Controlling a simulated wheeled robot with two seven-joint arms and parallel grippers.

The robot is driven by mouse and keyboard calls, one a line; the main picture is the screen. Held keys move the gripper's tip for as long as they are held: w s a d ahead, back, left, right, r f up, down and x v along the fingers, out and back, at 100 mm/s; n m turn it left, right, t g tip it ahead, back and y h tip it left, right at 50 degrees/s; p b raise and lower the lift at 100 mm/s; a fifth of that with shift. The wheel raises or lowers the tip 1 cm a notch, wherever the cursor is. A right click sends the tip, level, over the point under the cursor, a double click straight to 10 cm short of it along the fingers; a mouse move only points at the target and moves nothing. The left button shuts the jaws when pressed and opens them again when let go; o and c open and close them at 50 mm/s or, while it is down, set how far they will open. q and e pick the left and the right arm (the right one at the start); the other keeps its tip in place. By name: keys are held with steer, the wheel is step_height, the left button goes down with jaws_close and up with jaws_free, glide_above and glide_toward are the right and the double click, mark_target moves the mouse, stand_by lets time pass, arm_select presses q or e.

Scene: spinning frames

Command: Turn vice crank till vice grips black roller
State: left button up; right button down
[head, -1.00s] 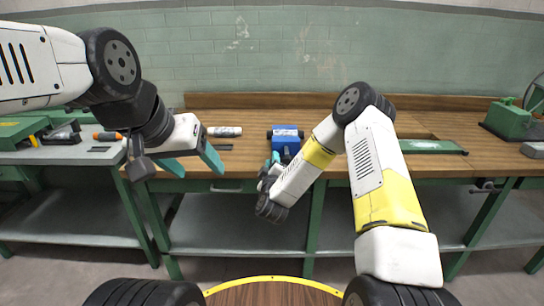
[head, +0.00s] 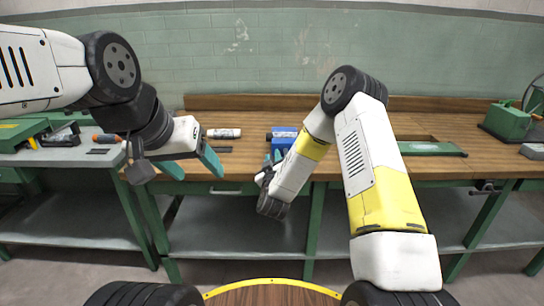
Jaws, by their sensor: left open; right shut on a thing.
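The blue vice (head: 284,136) sits near the front edge of the wooden bench, mid-picture. A small dark end, perhaps part of the black roller (head: 269,135), shows at its left; too small to tell how the jaws hold it. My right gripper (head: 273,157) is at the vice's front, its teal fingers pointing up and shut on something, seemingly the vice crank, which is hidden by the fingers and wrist. My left gripper (head: 192,166) is open and empty, in front of the bench edge, left of the vice.
A green plate (head: 432,148) and a green machine (head: 508,120) are on the right. A grey-topped bench (head: 60,157) with tools stands left.

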steer(key=m, duration=0.1)
steer(key=d+r+m, duration=0.1)
steer(key=m, duration=0.1)
steer(key=shift+s+r+m, duration=0.1)
steer(key=shift+s+m, duration=0.05)
steer(key=shift+m, duration=0.15)
steer(key=d+m, duration=0.1)
steer(key=m, duration=0.1)
steer(key=r+m, duration=0.1)
steer(key=m, duration=0.1)
steer(key=shift+d+m, duration=0.3)
steer(key=shift+d, duration=0.1)
steer(key=d+m, duration=0.1)
steer(key=m, duration=0.2)
steer(key=shift+d+r+m, duration=0.2)
steer(key=shift+d+m, duration=0.1)
steer(key=shift+d, duration=0.05)
steer(key=d+f+m, duration=0.5)
steer(key=m, duration=1.4)
steer(key=shift+d, duration=0.25)
